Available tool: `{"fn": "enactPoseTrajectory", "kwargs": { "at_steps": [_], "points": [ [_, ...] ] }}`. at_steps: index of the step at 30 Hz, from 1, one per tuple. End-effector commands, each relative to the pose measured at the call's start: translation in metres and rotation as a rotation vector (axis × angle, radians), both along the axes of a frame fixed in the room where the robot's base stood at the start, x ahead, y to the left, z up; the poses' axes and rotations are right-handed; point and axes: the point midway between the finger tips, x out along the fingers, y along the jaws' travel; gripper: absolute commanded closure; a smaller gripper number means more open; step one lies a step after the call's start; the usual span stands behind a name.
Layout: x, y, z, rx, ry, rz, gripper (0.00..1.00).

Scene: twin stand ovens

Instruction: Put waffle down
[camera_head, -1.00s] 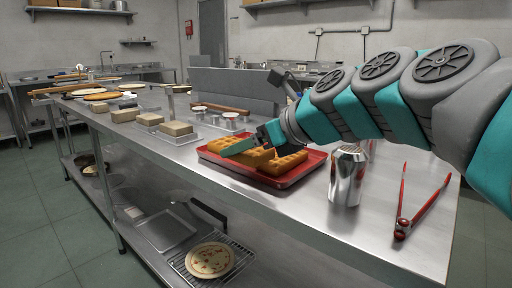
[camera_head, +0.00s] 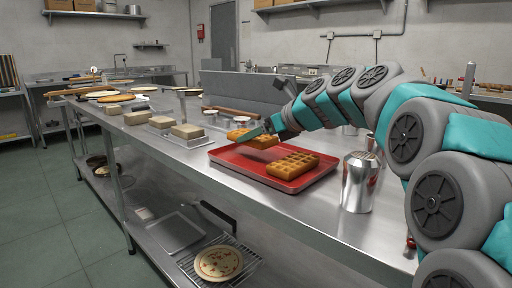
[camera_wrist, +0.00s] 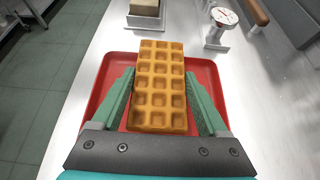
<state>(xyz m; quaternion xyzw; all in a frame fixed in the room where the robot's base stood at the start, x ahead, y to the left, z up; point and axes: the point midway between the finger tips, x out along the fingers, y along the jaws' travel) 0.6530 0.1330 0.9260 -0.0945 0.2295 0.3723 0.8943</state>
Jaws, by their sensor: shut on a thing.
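My gripper (camera_head: 268,128) is shut on a golden-brown waffle (camera_head: 252,138), holding it over the back part of a red tray (camera_head: 232,160). In the wrist view the green fingers of my gripper (camera_wrist: 157,100) press on both long sides of the held waffle (camera_wrist: 157,85), with the tray (camera_wrist: 97,92) beneath. The held waffle looks raised above the tray; the exact gap is unclear. A second waffle (camera_head: 294,166) lies flat on the front right part of the tray. It does not show in the wrist view.
A shiny metal shaker (camera_head: 358,183) stands right of the tray. Light blocks on small trays (camera_head: 188,131) sit to the left, with a white-topped scale (camera_wrist: 222,22) beyond the tray. A pizza (camera_head: 218,263) lies on the lower shelf. The tray's left front area is bare.

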Motion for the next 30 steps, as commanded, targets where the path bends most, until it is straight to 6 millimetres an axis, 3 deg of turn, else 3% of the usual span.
{"fn": "enactPoseTrajectory", "kwargs": {
  "at_steps": [5,13,24,25,30],
  "points": [
    [0.005,0.0,-0.003,0.0,-0.001,0.0,0.54],
    [0.004,0.001,-0.034,0.001,0.001,0.002,0.54],
    [0.004,0.0,-0.036,0.0,-0.001,0.0,0.54],
    [0.005,0.0,-0.037,0.0,-0.002,0.0,0.21],
    [0.005,0.0,-0.037,0.0,-0.003,0.0,0.02]
  ]
}}
